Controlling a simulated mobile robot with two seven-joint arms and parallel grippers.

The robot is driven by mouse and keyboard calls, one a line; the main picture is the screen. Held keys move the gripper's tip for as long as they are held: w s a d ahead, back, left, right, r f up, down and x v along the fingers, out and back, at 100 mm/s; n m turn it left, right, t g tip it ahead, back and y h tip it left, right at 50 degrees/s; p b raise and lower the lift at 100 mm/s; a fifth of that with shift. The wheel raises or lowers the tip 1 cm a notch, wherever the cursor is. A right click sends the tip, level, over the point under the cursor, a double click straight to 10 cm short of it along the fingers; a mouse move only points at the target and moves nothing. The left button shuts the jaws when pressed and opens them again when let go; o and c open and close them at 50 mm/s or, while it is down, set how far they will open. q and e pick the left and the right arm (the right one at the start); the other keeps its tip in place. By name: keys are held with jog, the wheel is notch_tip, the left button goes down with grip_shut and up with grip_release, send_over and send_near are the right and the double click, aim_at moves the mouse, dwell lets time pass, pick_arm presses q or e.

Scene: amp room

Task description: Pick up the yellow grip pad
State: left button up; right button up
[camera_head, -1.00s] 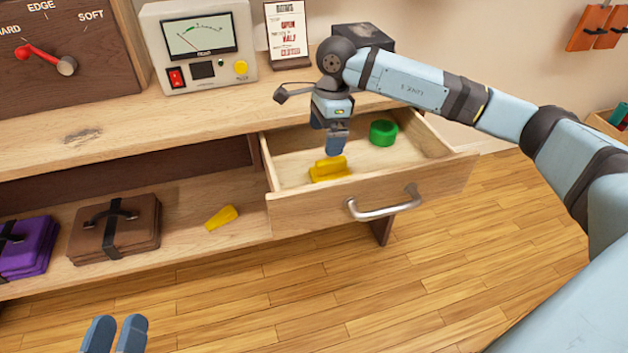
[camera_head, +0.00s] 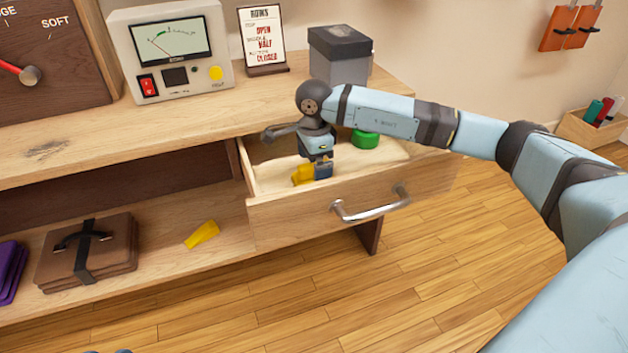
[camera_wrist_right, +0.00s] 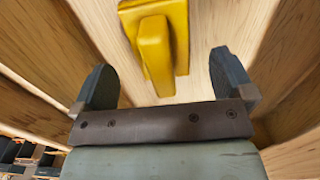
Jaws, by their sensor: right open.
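The yellow grip pad (camera_head: 301,176), a flat base with a raised ridge, lies in the open drawer (camera_head: 330,209). My right gripper (camera_head: 320,172) is lowered into the drawer at the pad and partly hides it. In the right wrist view the pad (camera_wrist_right: 155,45) lies beyond my open jaws (camera_wrist_right: 163,70), with its ridge between the two fingers in the picture. Both fingers look clear of it. Only the tips of my left gripper (camera_head: 122,351) show at the bottom edge, too little to tell its state.
A green ring (camera_head: 366,140) lies farther right in the drawer. The drawer's wooden walls are close around my right gripper. A yellow wedge (camera_head: 202,234) and a brown case (camera_head: 88,253) lie on the lower shelf. A meter box (camera_head: 172,48) stands on the bench top.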

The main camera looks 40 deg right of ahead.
notch_tip(320, 180, down, 3)
jog(key=shift+f+b, duration=0.1)
jog(key=shift+b, duration=0.3)
jog(key=shift+w, duration=0.1)
pick_arm(q)
jog(key=shift+w+a+f+m, duration=0.1)
jog(key=shift+w+a+m, duration=0.1)
jog(key=shift+w+m, duration=0.2)
pick_arm(e)
jog(key=shift+c, duration=0.2)
jog(key=c, duration=1)
notch_tip(320, 180, up, 8)
jog(key=p, duration=0.3)
pick_arm(q)
notch_tip(320, 180, up, 8)
jog(key=s+n+t+p, duration=0.1)
jog(key=t+p, duration=0.2)
jog(key=shift+f+n+p, duration=0.25)
jog(key=shift+n+p, duration=0.05)
jog(key=shift+p, duration=0.1)
pick_arm(e)
notch_tip(320, 180, up, 12)
jog(key=shift+r, duration=0.1)
